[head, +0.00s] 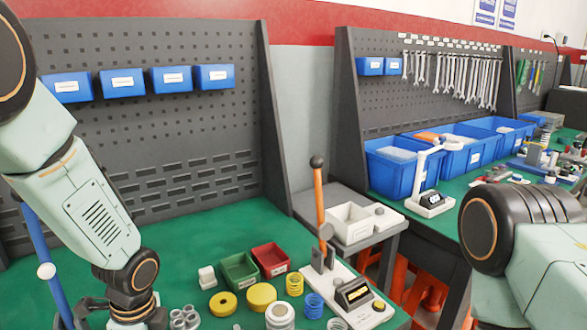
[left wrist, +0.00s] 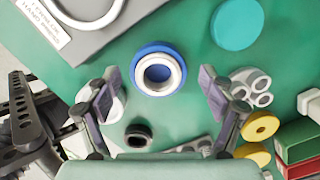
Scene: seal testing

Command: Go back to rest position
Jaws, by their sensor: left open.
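My left arm comes in from the left in the head view, and its wrist (head: 130,290) hangs over the green bench. My left gripper (left wrist: 158,82) shows in the left wrist view with its two fingers spread wide, open and empty. A blue and white ring-shaped part (left wrist: 158,68) lies on the green surface between and beyond the fingertips. My right arm shows at the lower right of the head view as a dark joint and a pale link; its gripper is out of the picture.
A green bin (head: 240,272), a red bin (head: 271,260), yellow discs (head: 223,304) and coil springs (head: 294,284) sit on the bench. A test stand with an orange lever (head: 319,205) stands to their right. Bare green surface lies behind the bins.

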